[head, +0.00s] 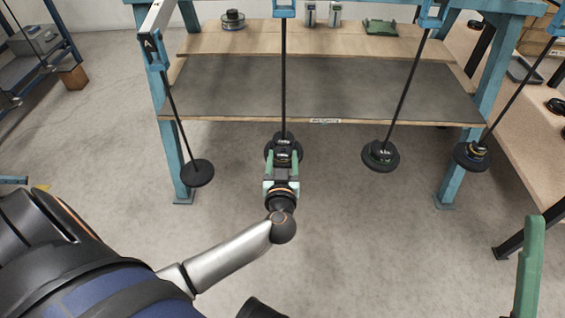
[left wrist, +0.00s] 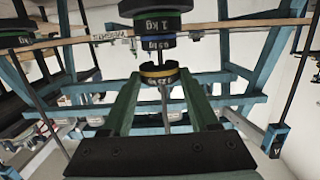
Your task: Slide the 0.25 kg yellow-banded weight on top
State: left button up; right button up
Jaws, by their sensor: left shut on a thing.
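The yellow-banded weight (left wrist: 158,72) sits between the two green fingers of my left gripper (left wrist: 155,85) in the left wrist view. In the head view my left gripper (head: 284,157) is shut on it at the second hanging rod (head: 283,80), and mostly hides it. The rod shows beside the weight in the wrist view. A blue-banded weight (left wrist: 155,43) and a green-banded 1 kg weight (left wrist: 157,20) line up with it on the same stack. Whether it touches the blue-banded one is unclear. One green finger of my right gripper (head: 530,265) shows at the right edge.
Other rods carry a bare dark plate (head: 197,173), a green-banded stack (head: 380,156) and a blue-and-yellow-banded stack (head: 472,156). A blue frame (head: 452,175) with a wooden shelf (head: 330,122) stands behind. A bench (head: 525,165) is at the right. Floor in front is clear.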

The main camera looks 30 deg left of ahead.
aim_at(284, 134)
pick_arm(q)
jog(key=shift+r+b+x, duration=0.15)
jog(key=shift+b+x, duration=0.6)
jog(key=shift+x, duration=0.25)
jog(key=shift+r+b+x, duration=0.15)
jog(key=shift+b+x, duration=0.6)
jog(key=shift+x, duration=0.25)
jog(key=shift+r+p, duration=0.15)
jog(key=shift+p, duration=0.2)
pick_arm(e)
jog(key=f, duration=0.3)
jog(key=shift+w+a, duration=0.15)
jog(key=shift+a, duration=0.05)
pick_arm(q)
jog(key=shift+w+a+p, duration=0.1)
jog(key=shift+w+p, duration=0.1)
jog(key=shift+p, duration=0.3)
pick_arm(e)
jog(key=shift+r, duration=0.5)
pick_arm(q)
jog(key=shift+w+a, duration=0.2)
jog(key=shift+w, duration=0.1)
pick_arm(e)
jog(key=shift+r, duration=0.15)
pick_arm(q)
jog(key=shift+w+a+p, duration=0.4)
jog(key=shift+w, duration=0.2)
pick_arm(e)
jog(key=shift+r, duration=0.3)
